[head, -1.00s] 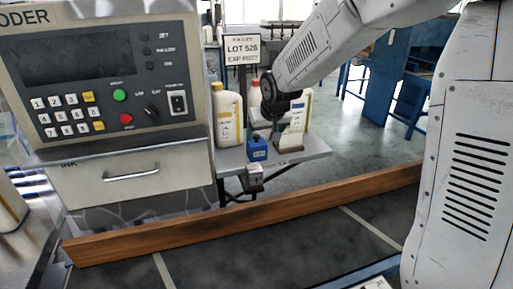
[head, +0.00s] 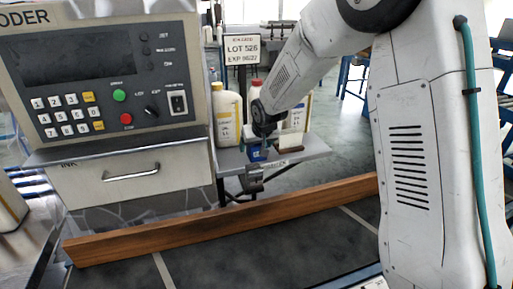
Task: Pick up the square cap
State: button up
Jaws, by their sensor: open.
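My arm reaches from the right to the small grey shelf beside the coder machine. My gripper (head: 264,138) is at its end, over a small blue block (head: 257,154) on the shelf and hiding its top. The jaws are open, and touching or apart from the block I cannot tell. A small dark brown-topped item (head: 290,148) lies just right of the gripper. I cannot tell which small piece is the square cap.
A yellow-capped bottle (head: 228,115) stands left of my gripper, and a red-capped bottle (head: 255,100) is partly hidden behind my arm. The coder machine (head: 100,75) fills the left. A wooden rail (head: 220,218) runs in front of the shelf (head: 315,148).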

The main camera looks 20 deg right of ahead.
jog(key=c, duration=1.1)
jog(key=shift+o, duration=0.2)
jog(key=shift+r, duration=0.15)
jog(key=shift+r, duration=0.2)
notch_tip(320, 180, up, 3)
jog(key=shift+r, duration=0.1)
jog(key=s+d, duration=0.3)
jog(key=s, duration=0.4)
jog(key=s+d+r, duration=0.1)
jog(key=s+d, duration=0.2)
jog(key=s, duration=0.4)
jog(key=shift+s, duration=0.4)
